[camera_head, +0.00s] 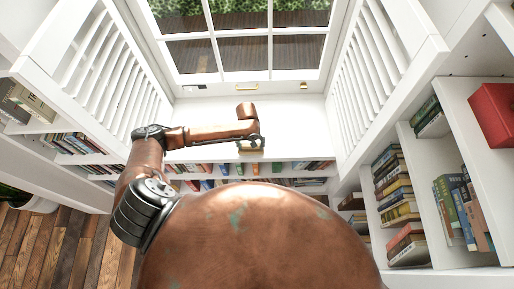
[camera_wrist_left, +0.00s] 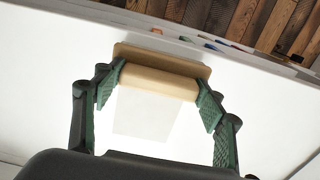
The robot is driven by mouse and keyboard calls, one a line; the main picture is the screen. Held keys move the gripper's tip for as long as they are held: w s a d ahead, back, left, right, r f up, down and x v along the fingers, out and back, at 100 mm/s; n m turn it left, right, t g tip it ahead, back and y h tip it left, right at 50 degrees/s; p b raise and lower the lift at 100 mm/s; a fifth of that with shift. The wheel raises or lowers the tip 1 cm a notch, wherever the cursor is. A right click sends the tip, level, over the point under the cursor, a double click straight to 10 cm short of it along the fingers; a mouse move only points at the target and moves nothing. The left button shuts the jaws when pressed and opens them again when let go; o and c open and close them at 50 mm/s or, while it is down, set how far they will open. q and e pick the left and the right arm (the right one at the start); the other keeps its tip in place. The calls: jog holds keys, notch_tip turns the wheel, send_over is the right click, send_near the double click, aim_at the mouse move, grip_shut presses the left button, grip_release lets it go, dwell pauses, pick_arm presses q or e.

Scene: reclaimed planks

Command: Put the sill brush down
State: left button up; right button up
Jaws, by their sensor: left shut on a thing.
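The sill brush (camera_wrist_left: 158,82) has a pale wooden handle and a tan wooden back. In the left wrist view it lies across between the two green-padded fingers of my left gripper (camera_wrist_left: 157,92), which is shut on it. In the head view the gripper (camera_head: 250,141) is over the front part of the white window sill (camera_head: 290,113), and a small tan part of the brush (camera_head: 250,150) shows just below it. I cannot tell whether the brush touches the sill. My right gripper is out of view.
A window (camera_head: 240,45) rises behind the sill, with white slatted shutters (camera_head: 370,95) on both sides. Books (camera_head: 225,168) stand on a shelf below the sill's front edge. Bookshelves and a red box (camera_head: 494,113) are at the right. The sill's right part looks clear.

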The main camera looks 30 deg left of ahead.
pick_arm(q)
jog(key=shift+s+a, duration=0.2)
jog(key=shift+a, duration=0.05)
jog(key=shift+s+a+f, duration=0.1)
jog(key=shift+s+a, duration=0.05)
jog(key=shift+a, duration=0.05)
jog(key=shift+s+a+f, duration=0.1)
jog(key=shift+a+f, duration=0.05)
jog(key=o, duration=1)
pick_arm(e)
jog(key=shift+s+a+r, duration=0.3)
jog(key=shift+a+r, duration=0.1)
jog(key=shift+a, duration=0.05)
